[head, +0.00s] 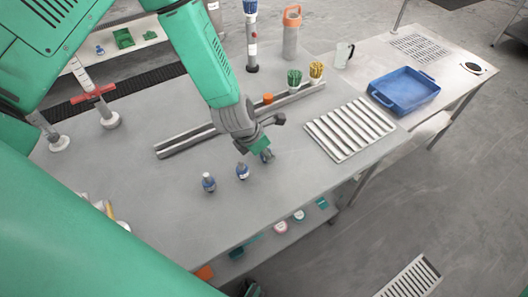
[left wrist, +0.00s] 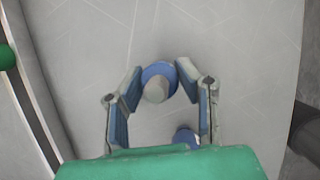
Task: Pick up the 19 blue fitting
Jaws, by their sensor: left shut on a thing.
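A blue fitting with a grey top (head: 266,156) is at my left gripper (head: 262,146) above the grey table, at the right end of a row of fittings. In the left wrist view this fitting (left wrist: 156,84) sits between the fingertips of my left gripper (left wrist: 158,80), which are shut on its sides. Two similar blue-and-grey fittings stand upright on the table to the left, one in the middle (head: 242,171) and one farther left (head: 208,182). A second fitting shows partly in the left wrist view (left wrist: 185,137), cut off by the gripper body. I cannot read any number on them.
A metal rail (head: 185,142) lies behind the fittings. A slatted rack (head: 349,130) is to the right, and a blue tray (head: 404,91) stands on the far table. The table front is clear.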

